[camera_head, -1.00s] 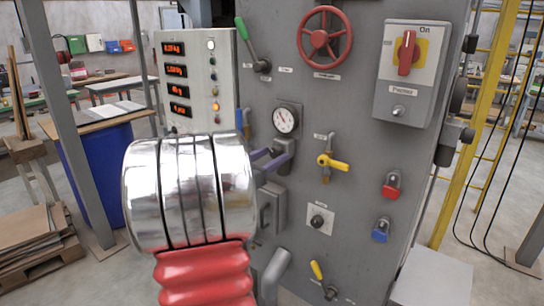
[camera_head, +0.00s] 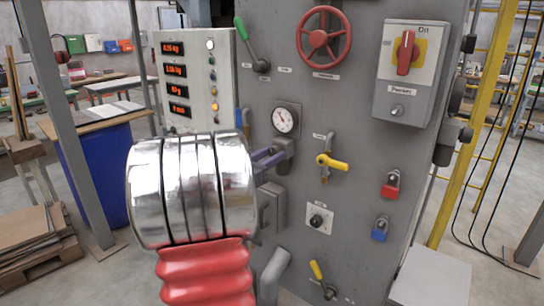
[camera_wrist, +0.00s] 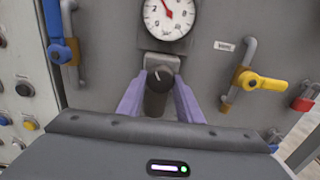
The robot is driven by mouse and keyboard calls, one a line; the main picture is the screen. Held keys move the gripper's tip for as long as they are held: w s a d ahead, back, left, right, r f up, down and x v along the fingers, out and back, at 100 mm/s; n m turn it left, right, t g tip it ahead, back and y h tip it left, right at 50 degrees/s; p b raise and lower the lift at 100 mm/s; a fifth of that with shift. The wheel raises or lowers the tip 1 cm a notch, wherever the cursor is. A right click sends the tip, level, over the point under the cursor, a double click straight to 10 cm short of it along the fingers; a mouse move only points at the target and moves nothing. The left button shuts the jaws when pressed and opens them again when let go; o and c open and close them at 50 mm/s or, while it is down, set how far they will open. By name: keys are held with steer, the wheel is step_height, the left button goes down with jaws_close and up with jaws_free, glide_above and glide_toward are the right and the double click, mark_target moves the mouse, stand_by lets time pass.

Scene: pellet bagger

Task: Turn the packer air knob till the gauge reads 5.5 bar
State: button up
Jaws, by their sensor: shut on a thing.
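The packer air knob (camera_wrist: 157,98) is a dark, round knob below the gauge in the wrist view, with a pale mark on its top end. My gripper (camera_wrist: 158,85) has its two purple fingers on either side of this knob and is shut on it. The gauge (camera_wrist: 168,17) is a white dial with a red needle pointing up and a little left; its top is cut off. In the head view the whole gauge (camera_head: 285,119) shows, too small to read exactly. There my purple fingers (camera_head: 270,158) reach the panel just below it, and my wrist hides part of the panel.
A yellow-handled valve (camera_head: 331,161) is right of the knob, with red (camera_head: 391,184) and blue (camera_head: 381,229) padlocks beyond. A red handwheel (camera_head: 324,34) and green lever (camera_head: 246,36) are above. A display box (camera_head: 196,82) stands left. A blue-handled valve (camera_wrist: 60,45) is close left of my fingers.

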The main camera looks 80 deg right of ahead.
steer(key=shift+a+m, duration=0.1)
steer(key=shift+m, duration=0.3)
steer(key=shift+f+m, duration=0.1)
steer(key=shift+m, duration=5.4)
steer(key=o, duration=1)
steer(key=shift+o, duration=0.2)
